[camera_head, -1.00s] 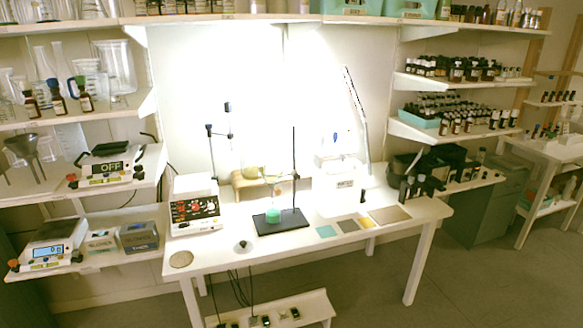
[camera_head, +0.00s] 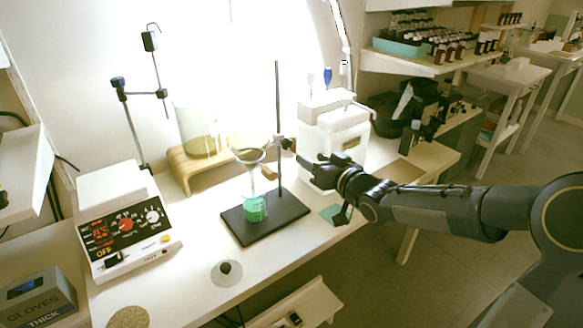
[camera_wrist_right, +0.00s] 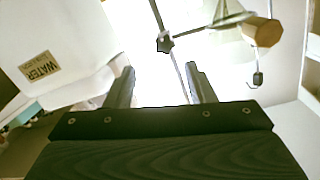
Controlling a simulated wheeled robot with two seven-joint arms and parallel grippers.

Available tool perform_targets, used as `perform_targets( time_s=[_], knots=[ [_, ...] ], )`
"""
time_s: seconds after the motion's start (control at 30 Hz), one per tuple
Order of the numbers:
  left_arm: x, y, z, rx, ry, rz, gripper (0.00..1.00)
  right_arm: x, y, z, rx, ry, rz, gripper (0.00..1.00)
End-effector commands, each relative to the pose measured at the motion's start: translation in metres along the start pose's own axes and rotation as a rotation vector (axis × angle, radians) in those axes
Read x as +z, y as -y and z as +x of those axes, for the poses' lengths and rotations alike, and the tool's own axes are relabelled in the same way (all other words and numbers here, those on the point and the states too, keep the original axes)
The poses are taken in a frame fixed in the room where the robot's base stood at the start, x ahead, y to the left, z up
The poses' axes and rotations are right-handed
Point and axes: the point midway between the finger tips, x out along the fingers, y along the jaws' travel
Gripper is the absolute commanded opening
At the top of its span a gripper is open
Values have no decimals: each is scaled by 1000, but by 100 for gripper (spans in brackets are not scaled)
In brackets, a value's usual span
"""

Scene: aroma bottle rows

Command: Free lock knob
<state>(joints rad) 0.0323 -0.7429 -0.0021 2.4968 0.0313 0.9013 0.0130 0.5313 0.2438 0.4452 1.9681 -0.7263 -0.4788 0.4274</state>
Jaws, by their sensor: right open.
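The lab stand has a thin upright rod (camera_head: 278,100) on a black base (camera_head: 290,207). A small dark clamp with a knob (camera_head: 285,143) sits on the rod; it shows in the right wrist view (camera_wrist_right: 166,43) beyond the fingertips. The clamp's arm holds a glass funnel (camera_head: 250,155) above a flask of green liquid (camera_head: 256,210). My right gripper (camera_head: 318,167) is just right of the rod, below the clamp's height in the picture. Its two fingers (camera_wrist_right: 160,75) are apart with nothing between them, and they look clear of the knob. My left gripper is not in view.
A white water container (camera_head: 334,135) stands close behind my right gripper. A wooden stand (camera_head: 190,170) with a beaker is behind the lab stand. A hotplate-like device (camera_head: 125,225) is at the left. The front of the table is mostly clear.

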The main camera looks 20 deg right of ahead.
Motion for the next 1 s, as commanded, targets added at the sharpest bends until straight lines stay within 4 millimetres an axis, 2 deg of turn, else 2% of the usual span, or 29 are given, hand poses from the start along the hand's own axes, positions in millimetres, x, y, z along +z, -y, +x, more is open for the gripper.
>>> perform_targets(
  time_s=[0.03, 0.1, 0.27, 0.6, 0.77, 1.0],
  knots=[
    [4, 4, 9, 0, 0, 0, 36, 9, -4, 8, -30, -35, 16, 49],
    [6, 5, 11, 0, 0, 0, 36, 8, -3, 15, -63, -69, 28, 49],
    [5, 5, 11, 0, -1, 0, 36, 3, 0, 31, -85, -92, 35, 49],
    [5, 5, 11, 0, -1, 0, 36, -2, 4, 82, -82, -90, 34, 49],
    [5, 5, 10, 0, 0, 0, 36, -2, 5, 92, -81, -88, 32, 49],
    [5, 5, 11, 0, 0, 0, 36, -2, 4, 94, -80, -88, 32, 49]
  ],
)
